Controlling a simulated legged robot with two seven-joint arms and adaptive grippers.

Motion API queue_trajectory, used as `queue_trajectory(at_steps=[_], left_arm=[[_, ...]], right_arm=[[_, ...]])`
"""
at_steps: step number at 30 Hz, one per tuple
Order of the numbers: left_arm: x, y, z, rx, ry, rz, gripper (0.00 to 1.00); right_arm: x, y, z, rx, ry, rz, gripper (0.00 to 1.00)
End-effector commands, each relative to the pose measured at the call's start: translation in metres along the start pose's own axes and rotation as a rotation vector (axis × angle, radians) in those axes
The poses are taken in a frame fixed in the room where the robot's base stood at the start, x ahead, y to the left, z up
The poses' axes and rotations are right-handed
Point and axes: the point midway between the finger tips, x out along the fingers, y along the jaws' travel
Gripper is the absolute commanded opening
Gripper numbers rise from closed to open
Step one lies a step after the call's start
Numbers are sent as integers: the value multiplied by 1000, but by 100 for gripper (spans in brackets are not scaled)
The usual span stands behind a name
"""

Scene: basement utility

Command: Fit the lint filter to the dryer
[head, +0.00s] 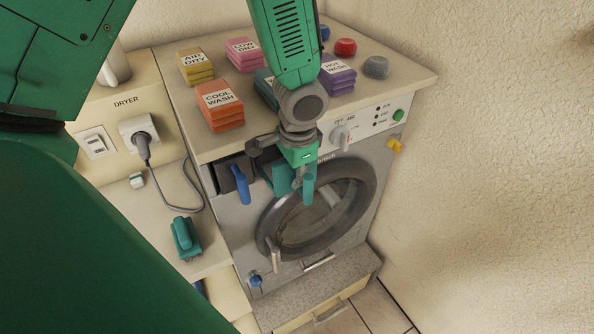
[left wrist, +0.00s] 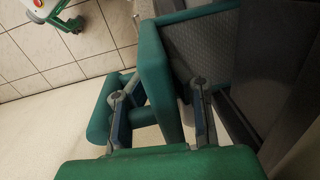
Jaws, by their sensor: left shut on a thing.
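My left gripper (head: 292,172) hangs in front of the dryer's (head: 229,215) upper front, left of centre. It is shut on the lint filter (head: 281,179), a teal piece partly hidden by the gripper. In the left wrist view, the filter (left wrist: 200,45) shows a teal frame around grey mesh, beside a dark surface (left wrist: 275,60). Whether they touch, I cannot tell. On the dryer's upper left front is a dark opening or panel (head: 226,180) with a blue handle (head: 242,187). The round door (head: 268,228) looks closed. My right gripper is not in view.
A plug (head: 139,131) with a cord is left of the dryer. A teal object (head: 185,238) lies on the left ledge. A wall (head: 500,180) borders the right.

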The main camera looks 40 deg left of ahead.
Motion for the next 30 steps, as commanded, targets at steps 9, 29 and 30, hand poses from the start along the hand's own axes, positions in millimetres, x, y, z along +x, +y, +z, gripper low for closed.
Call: queue_trajectory(at_steps=[9, 29, 30], left_arm=[[-1, -4, -2, 3, 7, -3, 0], [-4, 29, -2, 6, 7, -2, 0], [-4, 31, -2, 6, 7, -2, 0]], right_arm=[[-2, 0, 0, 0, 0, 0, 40], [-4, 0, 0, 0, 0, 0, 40], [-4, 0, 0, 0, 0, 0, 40]])
